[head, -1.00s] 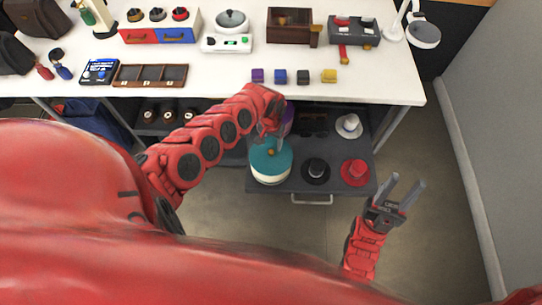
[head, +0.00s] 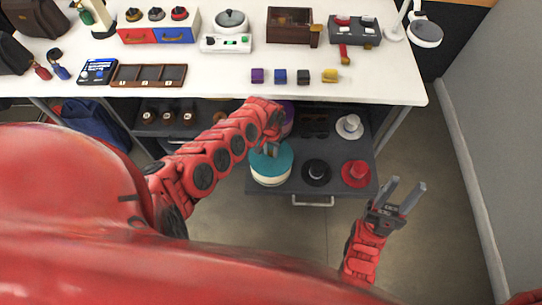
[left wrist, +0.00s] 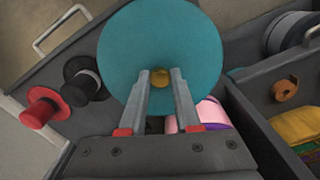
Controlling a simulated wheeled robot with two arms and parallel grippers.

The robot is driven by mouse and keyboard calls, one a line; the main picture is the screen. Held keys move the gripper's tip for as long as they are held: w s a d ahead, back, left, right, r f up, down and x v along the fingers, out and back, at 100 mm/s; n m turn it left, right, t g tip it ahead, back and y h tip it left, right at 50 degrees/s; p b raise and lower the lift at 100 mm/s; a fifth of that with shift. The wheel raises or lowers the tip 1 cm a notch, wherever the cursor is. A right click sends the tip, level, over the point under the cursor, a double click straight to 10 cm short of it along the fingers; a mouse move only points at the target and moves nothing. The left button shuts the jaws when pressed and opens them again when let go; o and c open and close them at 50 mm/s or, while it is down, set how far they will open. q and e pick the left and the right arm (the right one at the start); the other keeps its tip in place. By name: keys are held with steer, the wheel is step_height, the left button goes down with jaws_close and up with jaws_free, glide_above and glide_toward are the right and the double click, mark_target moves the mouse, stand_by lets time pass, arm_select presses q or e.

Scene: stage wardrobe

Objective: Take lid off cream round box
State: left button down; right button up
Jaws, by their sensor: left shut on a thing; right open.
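The cream round box (head: 270,182) stands at the front left of the pulled-out dark drawer, with its teal lid (head: 260,164) on top. In the left wrist view the lid (left wrist: 160,35) fills the upper middle and hides the cream side. My left gripper (head: 271,150) is above the lid, fingers pointing down. In the left wrist view its two fingers (left wrist: 160,76) are shut on the small gold knob (left wrist: 158,72) at the lid's centre. No gap between lid and box can be made out. My right gripper (head: 404,196) is open and empty, right of the drawer.
A black hat (head: 316,172), a red hat (head: 356,173) and a white hat (head: 350,126) lie in the drawer (head: 290,198). A purple thing (head: 288,118) is partly hidden behind my left gripper. The white table (head: 220,78) overhangs behind. Open floor lies in front.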

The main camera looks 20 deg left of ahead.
stand_by(0.4)
arm_select(q)
steer(key=r, duration=0.1)
steer(key=r+p, duration=0.2)
steer(key=r, duration=0.1)
steer(key=shift+s, duration=0.3)
steer(key=s+d+r+p, duration=0.1)
steer(key=s+d+p, duration=0.2)
steer(key=s+p, duration=0.4)
steer(key=shift+s+d, duration=0.15)
steer(key=shift+s, duration=3.85)
